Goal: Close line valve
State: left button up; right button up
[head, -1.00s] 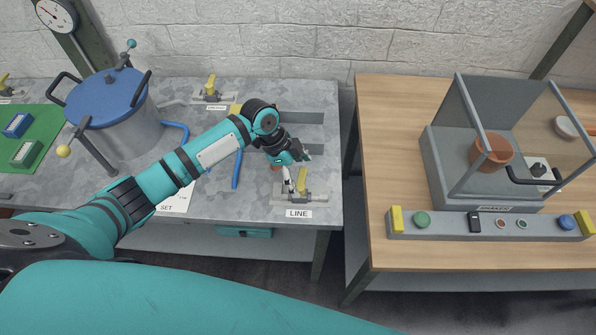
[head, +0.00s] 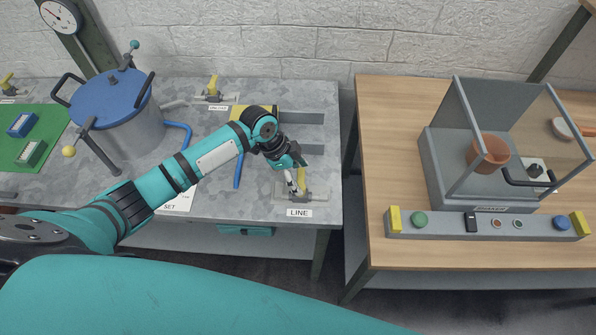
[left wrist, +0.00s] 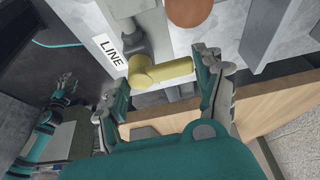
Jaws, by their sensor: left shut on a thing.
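The line valve (head: 308,196) sits at the front right corner of the grey bench, behind the "LINE" label (head: 299,213). Its yellow handle (head: 301,178) stands up from the valve body. In the left wrist view the handle (left wrist: 162,71) lies between the two fingers, its free end against the right one. My left gripper (head: 293,172) is shut on this handle; its fingers partly hide it in the head view. My right gripper (left wrist: 66,88) appears small at the left of the left wrist view, away from the valve; its opening is unclear.
A blue-lidded pot (head: 110,98) stands at the back left. Another yellow-handled valve (head: 213,88) is behind my arm. Blue hooked tools (head: 238,168) lie near my forearm. A gap separates the bench from the wooden table (head: 385,130), which bears a clear-sided box (head: 440,165).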

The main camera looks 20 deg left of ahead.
pick_arm(q)
jog(key=o, duration=0.7)
jog(key=shift+w+r, duration=0.15)
jog(key=shift+w, duration=0.05)
jog(key=o, duration=0.4)
jog(key=v, duration=1.2)
jog(key=shift+a, duration=0.15)
